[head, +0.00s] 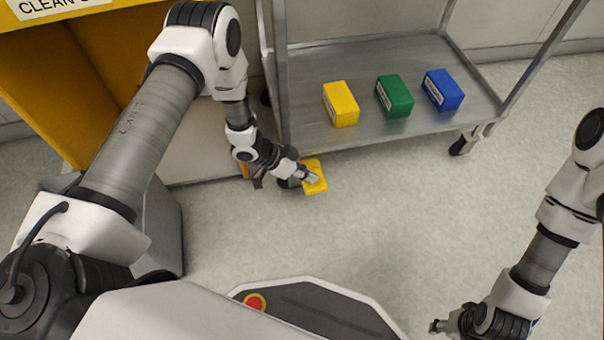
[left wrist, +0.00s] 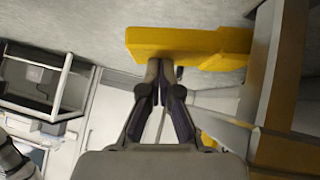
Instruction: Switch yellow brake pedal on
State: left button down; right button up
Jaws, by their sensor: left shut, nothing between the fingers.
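The yellow brake pedal (head: 315,177) is low near the floor, by the left front leg of the metal cart. My left gripper (head: 311,178) is at the pedal, with its fingertips over it in the head view. In the left wrist view the yellow pedal (left wrist: 185,45) lies across the top, and the closed fingertips (left wrist: 160,68) reach its edge. I cannot tell for sure whether they touch it. The left gripper is shut and holds nothing. My right gripper (head: 438,326) is at the bottom right, far from the pedal; its fingers are too small to read.
The metal cart (head: 350,62) carries a yellow box (head: 341,104), a green box (head: 394,96) and a blue box (head: 443,90) on its lower shelf. A yellow cabinet (head: 120,70) stands left of it. The floor (head: 400,210) in front of the cart is clear.

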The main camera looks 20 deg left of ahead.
aim_at(309, 185)
dwell(0.4)
pick_arm(q)
jog(key=shift+s+d+f+m+t+y+p, duration=0.2)
jog(key=shift+s+f+m+t+y+p, duration=0.15)
jog(key=shift+p, duration=0.2)
jog(key=shift+s+d+f+t+y+p, duration=0.15)
jog(key=shift+s+f+t+y+p, duration=0.1)
jog(key=shift+f+t+p, duration=0.25)
jog(key=shift+f+m, duration=0.25)
jog(key=shift+f, duration=0.3)
jog(key=shift+s+d+f, duration=0.1)
jog(key=shift+s+f, duration=0.05)
jog(key=shift+f, duration=0.55)
jog(key=shift+s+f, duration=0.1)
